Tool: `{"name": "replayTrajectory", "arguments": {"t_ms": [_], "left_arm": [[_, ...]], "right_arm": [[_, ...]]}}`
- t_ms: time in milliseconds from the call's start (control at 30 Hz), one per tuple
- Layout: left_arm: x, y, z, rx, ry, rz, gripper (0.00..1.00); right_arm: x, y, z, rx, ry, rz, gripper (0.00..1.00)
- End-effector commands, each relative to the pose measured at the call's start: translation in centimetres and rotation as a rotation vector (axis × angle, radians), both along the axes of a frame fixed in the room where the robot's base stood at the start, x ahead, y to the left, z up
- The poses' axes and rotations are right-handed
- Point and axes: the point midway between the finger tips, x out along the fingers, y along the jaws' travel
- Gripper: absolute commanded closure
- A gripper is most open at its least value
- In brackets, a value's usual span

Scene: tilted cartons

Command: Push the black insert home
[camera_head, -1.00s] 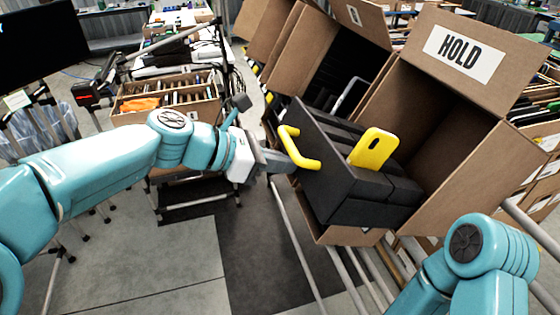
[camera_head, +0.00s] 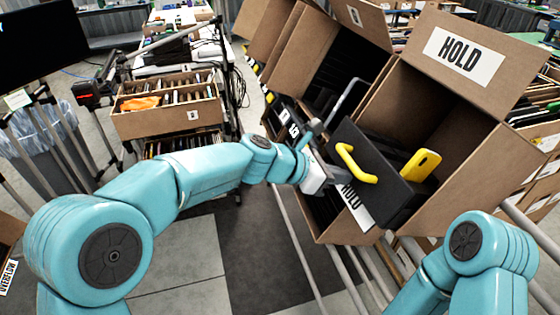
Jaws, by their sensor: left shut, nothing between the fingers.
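The black insert (camera_head: 362,148) sits tilted in the open mouth of the carton marked HOLD (camera_head: 462,142). Its front panel carries a yellow handle (camera_head: 350,160), and part of it stands out of the carton. A yellow tab (camera_head: 420,165) shows behind the panel. My left gripper (camera_head: 342,176) is shut and empty, with its tip at the panel beside the handle; whether it touches cannot be made out. The insert's inner part is hidden by its panel and the carton. My right arm shows at the lower right, but its gripper is not in view.
Other tilted brown cartons (camera_head: 340,60) stand in a row behind, on metal rails (camera_head: 300,250). A cart with a box of files (camera_head: 165,122) stands at the left back. A dark mat (camera_head: 250,250) and grey floor are clear below my left arm.

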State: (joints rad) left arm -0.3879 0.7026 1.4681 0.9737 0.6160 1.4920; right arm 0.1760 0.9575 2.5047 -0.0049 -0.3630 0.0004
Motion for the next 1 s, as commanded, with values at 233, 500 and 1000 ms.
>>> {"name": "replayTrajectory", "arguments": {"t_ms": [233, 500, 1000], "left_arm": [[0.4, -1.4, -0.8, 0.0, 0.0, 0.0, 1.0], [0.5, -1.7, -1.0, 0.0, 0.0, 0.0, 1.0], [0.6, -0.1, 0.6, -0.001, -0.001, 0.0, 1.0]], "right_arm": [[0.0, 0.0, 0.2, 0.0, 0.0, 0.0, 0.57], [0.0, 0.0, 0.2, 0.0, 0.0, 0.0, 0.57], [0.0, 0.0, 1.6, 0.0, 0.0, 0.0, 0.57]]}}
